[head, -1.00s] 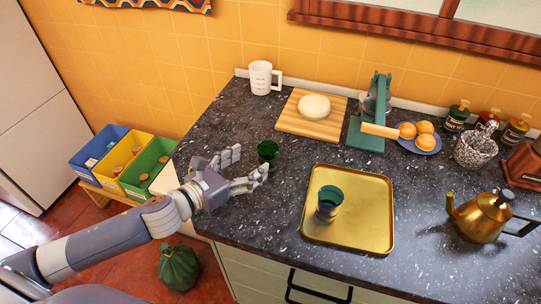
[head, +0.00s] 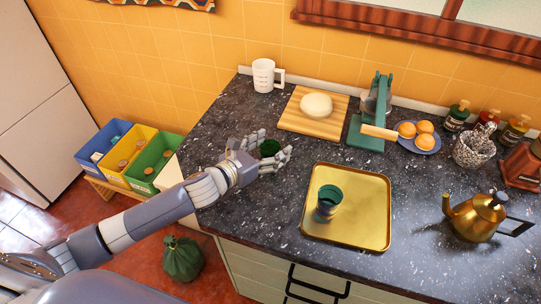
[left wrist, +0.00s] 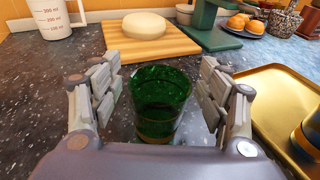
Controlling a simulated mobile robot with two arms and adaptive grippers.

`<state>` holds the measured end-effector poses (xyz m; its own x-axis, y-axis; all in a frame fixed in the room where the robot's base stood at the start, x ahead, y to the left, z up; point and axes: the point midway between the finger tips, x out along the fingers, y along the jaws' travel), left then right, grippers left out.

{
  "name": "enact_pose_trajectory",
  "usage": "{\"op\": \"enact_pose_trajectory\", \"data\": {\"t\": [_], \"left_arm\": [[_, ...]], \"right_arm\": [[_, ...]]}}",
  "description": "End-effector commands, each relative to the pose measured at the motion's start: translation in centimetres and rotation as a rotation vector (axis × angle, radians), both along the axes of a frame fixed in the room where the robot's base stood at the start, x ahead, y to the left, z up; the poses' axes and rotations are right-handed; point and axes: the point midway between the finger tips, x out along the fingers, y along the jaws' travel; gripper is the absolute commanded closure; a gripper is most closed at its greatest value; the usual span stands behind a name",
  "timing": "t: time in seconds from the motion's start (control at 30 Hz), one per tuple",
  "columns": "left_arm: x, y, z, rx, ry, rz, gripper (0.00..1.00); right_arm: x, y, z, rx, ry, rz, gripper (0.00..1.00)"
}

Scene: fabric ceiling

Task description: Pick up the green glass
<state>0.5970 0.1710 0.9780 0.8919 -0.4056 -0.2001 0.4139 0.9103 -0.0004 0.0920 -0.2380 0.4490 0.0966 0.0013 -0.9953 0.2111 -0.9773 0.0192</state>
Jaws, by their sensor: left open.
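The green glass (left wrist: 160,100) stands upright on the dark speckled counter, between the open fingers of my left gripper (left wrist: 161,95) in the left wrist view. A gap shows on each side of it, so the fingers look apart from the glass. In the head view the glass (head: 269,148) shows between the fingertips of my left gripper (head: 272,150), its lower part hidden by the hand. My right gripper is not in view.
A gold tray (head: 375,215) holding a teal cup (head: 328,200) lies to the right. Behind are a cutting board (head: 290,122) with a pale round item, a white measuring mug (head: 264,75) and a green press (head: 368,130). A gold kettle (head: 478,217) stands far right.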

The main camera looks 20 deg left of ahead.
Motion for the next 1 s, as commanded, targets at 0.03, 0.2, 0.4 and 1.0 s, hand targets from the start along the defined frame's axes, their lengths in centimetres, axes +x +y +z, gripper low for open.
{"op": "enact_pose_trajectory", "data": {"t": [0.03, 0.2, 0.4, 1.0], "left_arm": [[0.0, -0.1, 0.0, 0.0, 0.0, -0.001, 0.3], [0.0, 0.0, 0.0, 0.0, 0.0, -0.001, 0.3], [0.0, 0.0, 0.0, 0.0, 0.0, 0.0, 0.76], [0.1, 0.0, 1.4, 0.002, -0.005, -0.002, 0.81]], "right_arm": [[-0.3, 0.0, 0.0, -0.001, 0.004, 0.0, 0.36], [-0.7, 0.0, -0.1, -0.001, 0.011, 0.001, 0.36], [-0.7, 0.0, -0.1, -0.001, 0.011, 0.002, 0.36], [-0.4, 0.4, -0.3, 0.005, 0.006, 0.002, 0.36]]}}
